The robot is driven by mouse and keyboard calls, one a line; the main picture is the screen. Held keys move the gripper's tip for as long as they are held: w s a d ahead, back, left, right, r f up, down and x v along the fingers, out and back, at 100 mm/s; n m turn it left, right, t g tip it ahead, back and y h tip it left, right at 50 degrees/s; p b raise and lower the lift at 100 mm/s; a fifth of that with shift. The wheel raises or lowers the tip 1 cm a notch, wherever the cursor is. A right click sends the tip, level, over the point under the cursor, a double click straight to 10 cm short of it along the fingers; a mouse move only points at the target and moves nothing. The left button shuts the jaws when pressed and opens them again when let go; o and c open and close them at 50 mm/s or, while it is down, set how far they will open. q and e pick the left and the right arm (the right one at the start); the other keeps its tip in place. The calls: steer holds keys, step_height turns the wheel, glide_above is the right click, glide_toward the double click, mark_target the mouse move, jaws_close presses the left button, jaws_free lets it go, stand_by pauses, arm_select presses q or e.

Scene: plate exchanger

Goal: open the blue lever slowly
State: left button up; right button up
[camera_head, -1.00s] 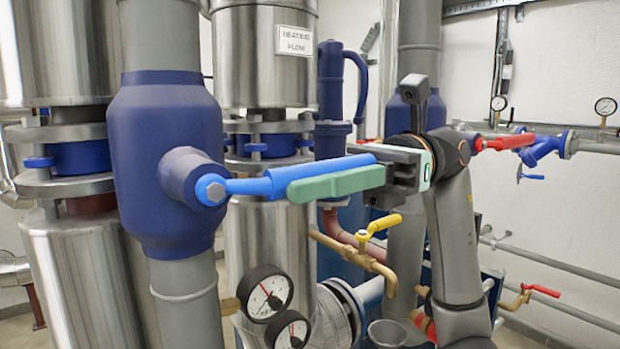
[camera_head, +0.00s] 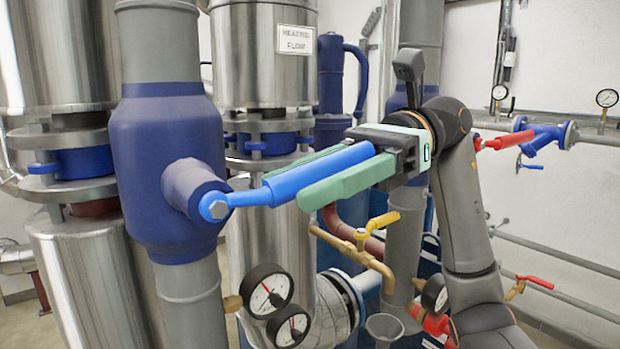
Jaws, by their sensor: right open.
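The blue lever (camera_head: 318,176) is fixed by a bolt (camera_head: 217,209) to the side stub of a large dark blue valve body (camera_head: 168,160) on a grey vertical pipe. The lever slants up to the right from the bolt. My right gripper (camera_head: 288,187) reaches in from the right. It is open, with one green finger along the near lower side of the lever and the other partly hidden behind its upper side. The lever lies between the fingers; contact cannot be told. The lever's right end is close to the gripper body. My left gripper is not in view.
A yellow-handled tap (camera_head: 380,222) and brass pipe sit below my right gripper. Two dial gauges (camera_head: 267,291) are below the lever. Steel cylinders (camera_head: 262,60) stand behind, and a red-handled valve (camera_head: 510,140) is at right. Open space lies above the lever.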

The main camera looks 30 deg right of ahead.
mark_target(371, 156)
steer(key=d, duration=0.4)
steer(key=d+r, duration=0.1)
steer(key=d, duration=0.3)
steer(key=w+d+r, duration=0.1)
steer(key=d, duration=0.3)
steer(key=shift+d+b, duration=0.15)
steer(key=shift+b, duration=0.2)
